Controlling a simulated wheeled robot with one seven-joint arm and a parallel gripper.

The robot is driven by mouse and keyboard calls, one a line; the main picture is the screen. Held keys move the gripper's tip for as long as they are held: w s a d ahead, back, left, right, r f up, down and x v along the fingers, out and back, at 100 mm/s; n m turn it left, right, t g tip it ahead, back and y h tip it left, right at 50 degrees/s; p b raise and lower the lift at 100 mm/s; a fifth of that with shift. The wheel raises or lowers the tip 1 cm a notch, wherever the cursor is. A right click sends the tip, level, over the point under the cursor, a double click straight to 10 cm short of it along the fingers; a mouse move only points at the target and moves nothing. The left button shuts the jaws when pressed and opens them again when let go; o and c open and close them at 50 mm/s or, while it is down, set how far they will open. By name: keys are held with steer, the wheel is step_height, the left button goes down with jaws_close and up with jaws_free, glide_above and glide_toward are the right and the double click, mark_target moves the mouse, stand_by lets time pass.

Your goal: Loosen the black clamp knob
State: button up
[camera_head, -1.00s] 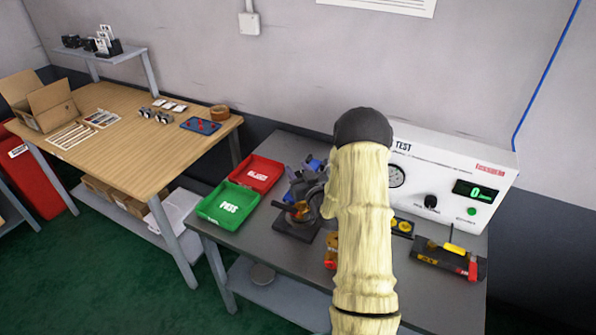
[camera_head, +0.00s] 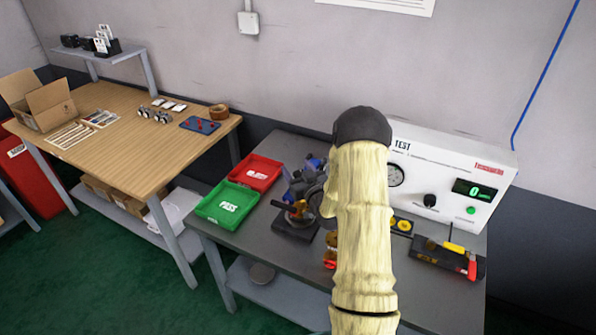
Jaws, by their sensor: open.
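A dark fixture (camera_head: 294,228) with a grey and blue valve assembly (camera_head: 313,166) stands on the grey bench, right of the trays. An orange-brown part shows low on the fixture. My gripper (camera_head: 301,207) is at the fixture, at the end of my arm, dark and partly hidden behind the pale sleeve. It is open, with nothing visibly held. I cannot pick out the black clamp knob among the dark parts there, nor tell whether my gripper touches it.
The green PASS tray (camera_head: 228,205) and a red tray (camera_head: 256,172) lie left of the fixture. A white test unit (camera_head: 455,185) stands at the back right. A dark tool holder (camera_head: 437,255) with yellow and red tools sits at right. A wooden table (camera_head: 150,145) is at left.

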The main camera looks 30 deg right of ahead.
steer(key=s, duration=1.7)
steer(key=shift+s+p, duration=0.2)
steer(key=shift+p, duration=0.25)
